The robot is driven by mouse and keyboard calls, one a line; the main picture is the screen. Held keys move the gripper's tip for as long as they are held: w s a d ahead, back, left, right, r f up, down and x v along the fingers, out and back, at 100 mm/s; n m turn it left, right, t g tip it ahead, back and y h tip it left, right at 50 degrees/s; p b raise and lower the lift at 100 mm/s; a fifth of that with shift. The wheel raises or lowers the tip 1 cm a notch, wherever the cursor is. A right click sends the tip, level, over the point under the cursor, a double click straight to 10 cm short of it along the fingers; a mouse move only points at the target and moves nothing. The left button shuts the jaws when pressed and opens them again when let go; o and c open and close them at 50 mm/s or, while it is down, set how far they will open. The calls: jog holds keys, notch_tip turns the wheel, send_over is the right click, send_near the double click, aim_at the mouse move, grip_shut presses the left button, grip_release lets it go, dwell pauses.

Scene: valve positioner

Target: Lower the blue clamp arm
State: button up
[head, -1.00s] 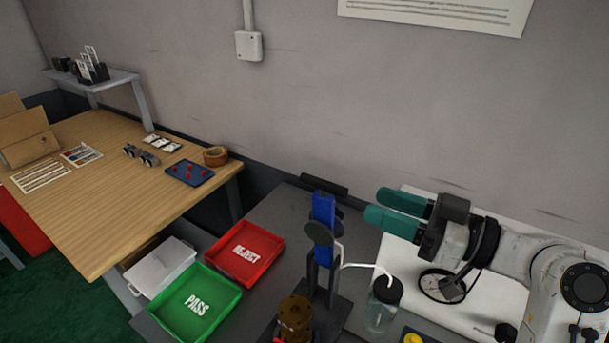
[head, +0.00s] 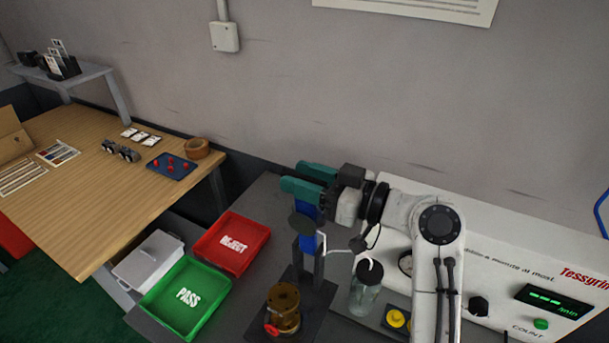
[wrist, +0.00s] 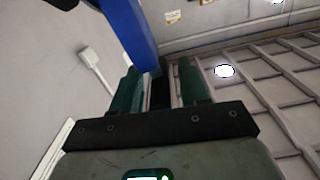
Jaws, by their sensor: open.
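The blue clamp arm (head: 307,238) stands upright on the dark clamp fixture (head: 304,268). Its upper part is hidden in the head view by my gripper (head: 292,176), whose teal fingers are open and point left across its top. In the wrist view the blue arm (wrist: 127,30) runs down from the top edge to near the tip of the left finger. I cannot tell whether a finger touches the arm. A brass-brown valve body (head: 284,305) sits at the fixture's front.
A red REJECT tray (head: 206,246) and green PASS tray (head: 160,301) lie left of the fixture. A clear bottle with a bent spout (head: 366,288) stands close to its right. A white test panel (head: 480,245) is behind my arm. The wall is close behind.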

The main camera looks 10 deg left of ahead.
jog(key=shift+c, duration=0.4)
grip_shut()
